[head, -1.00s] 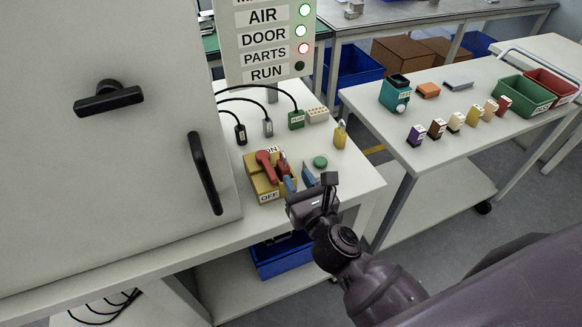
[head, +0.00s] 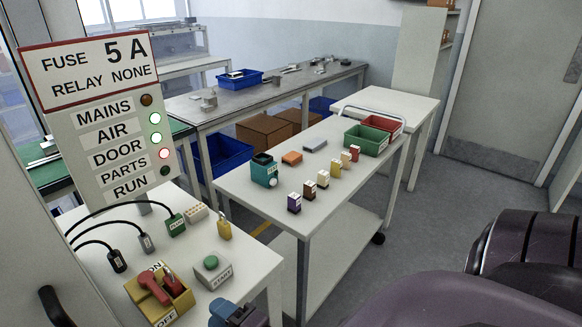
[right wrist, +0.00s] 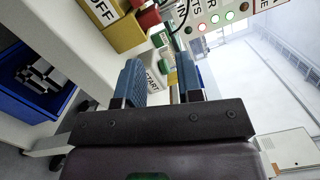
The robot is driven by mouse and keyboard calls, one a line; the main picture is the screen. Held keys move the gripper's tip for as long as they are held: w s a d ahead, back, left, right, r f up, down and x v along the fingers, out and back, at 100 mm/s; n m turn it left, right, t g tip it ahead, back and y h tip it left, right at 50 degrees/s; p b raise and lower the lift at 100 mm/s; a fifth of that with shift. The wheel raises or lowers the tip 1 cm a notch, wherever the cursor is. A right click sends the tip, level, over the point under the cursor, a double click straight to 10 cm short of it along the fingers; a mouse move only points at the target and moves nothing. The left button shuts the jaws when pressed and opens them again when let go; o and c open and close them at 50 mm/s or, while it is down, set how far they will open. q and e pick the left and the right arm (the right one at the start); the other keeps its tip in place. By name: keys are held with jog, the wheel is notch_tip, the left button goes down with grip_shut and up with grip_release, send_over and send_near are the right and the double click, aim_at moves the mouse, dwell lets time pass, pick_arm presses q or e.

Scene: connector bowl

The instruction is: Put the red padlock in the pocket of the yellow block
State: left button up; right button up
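The yellow block (head: 160,297) with ON and OFF labels sits on the white bench at the lower left of the head view. A red rotary handle (head: 152,285) is on it. The red padlock (head: 174,284) stands upright at the block's right part and appears to sit in its pocket; its seating depth cannot be told. My right gripper (head: 232,313) shows at the bottom edge, right of the block and apart from it. In the right wrist view its two blue fingers (right wrist: 160,80) are apart with nothing held. The yellow block (right wrist: 122,32) shows there too. My left gripper is not in view.
A START box (head: 211,271) with a green button stands right of the block. A yellow padlock (head: 224,229) and cabled plugs (head: 146,242) stand behind. The sign panel (head: 110,120) rises at the back. A side table (head: 320,217) holds several small blocks and bins.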

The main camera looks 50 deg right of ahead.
jog(key=s+d+f+n+g+h, duration=0.1)
jog(key=s+d+f+n+g, duration=0.2)
jog(key=f+n, duration=0.4)
jog(key=s+d+f+n+g+h, duration=0.2)
jog(key=s+d+f+n+g, duration=0.2)
jog(key=n, duration=0.9)
jog(key=s+d+f, duration=0.1)
jog(key=s+f, duration=0.2)
jog(key=s, duration=0.1)
jog(key=shift+d, duration=0.15)
dwell(0.4)
